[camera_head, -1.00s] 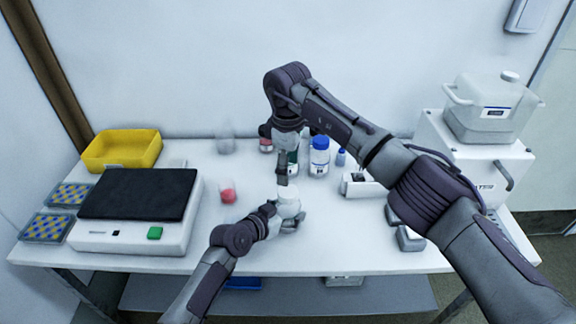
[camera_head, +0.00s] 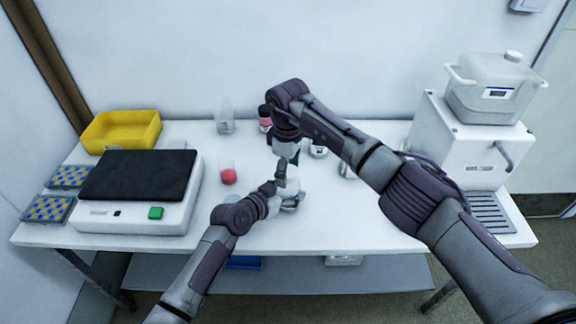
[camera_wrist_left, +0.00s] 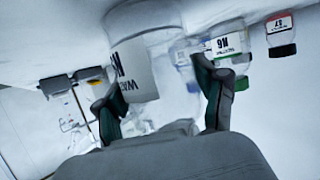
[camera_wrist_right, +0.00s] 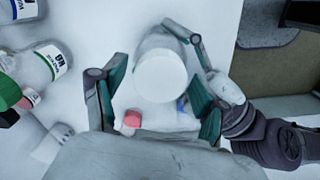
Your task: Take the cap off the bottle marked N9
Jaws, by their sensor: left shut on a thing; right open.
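A white bottle (camera_wrist_left: 138,70) is held in my left gripper (camera_head: 288,197). Its label shows an N and the letters "WAS"; the rest is hidden, so I cannot confirm N9. In the right wrist view, its round white top (camera_wrist_right: 160,78) faces the camera above a translucent body. My left gripper is shut on this bottle near the table's middle. My right gripper (camera_wrist_right: 157,95) is open above it, with fingers on both sides of the white top; I cannot tell whether they touch. In the head view, the right gripper (camera_head: 282,168) partly hides the bottle.
A small red-topped item (camera_head: 228,176) stands left of the grippers. A balance (camera_head: 140,195), yellow bin (camera_head: 120,130) and white machine (camera_head: 465,150) flank the table.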

